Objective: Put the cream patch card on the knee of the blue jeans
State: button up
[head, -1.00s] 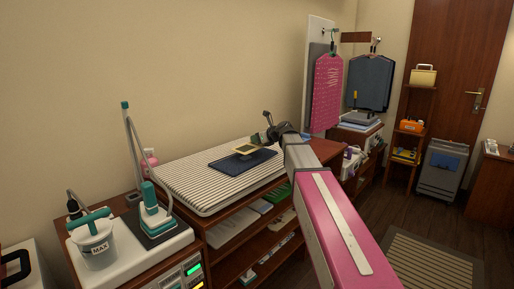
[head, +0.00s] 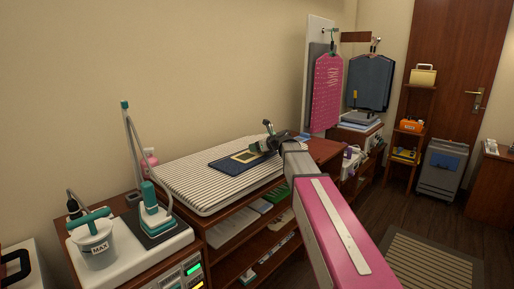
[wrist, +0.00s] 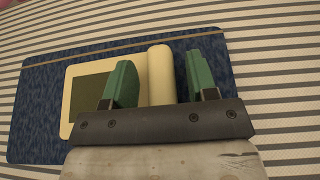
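The cream patch card (head: 246,157) lies over the dark blue jeans (head: 222,166), which are spread flat on the striped board. In the wrist view the card has a dark olive centre and a raised cream ridge (wrist: 160,75). The denim (wrist: 40,105) shows around the card, with a pale seam line along the far side. My gripper (wrist: 161,82) is open. Its green fingers stand on either side of the ridge, with a gap visible on both sides. My gripper also shows in the head view (head: 262,146), low over the card's right end. The card's near edge is hidden behind my gripper.
The striped board (head: 180,180) sits on a wooden shelf unit, with free room left of the jeans. A steamer with a teal handle (head: 155,215) stands at the left. A pink garment (head: 327,90) and a dark one (head: 369,85) hang beyond.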

jog(key=shift+r, duration=0.1)
jog(key=v, duration=1.2)
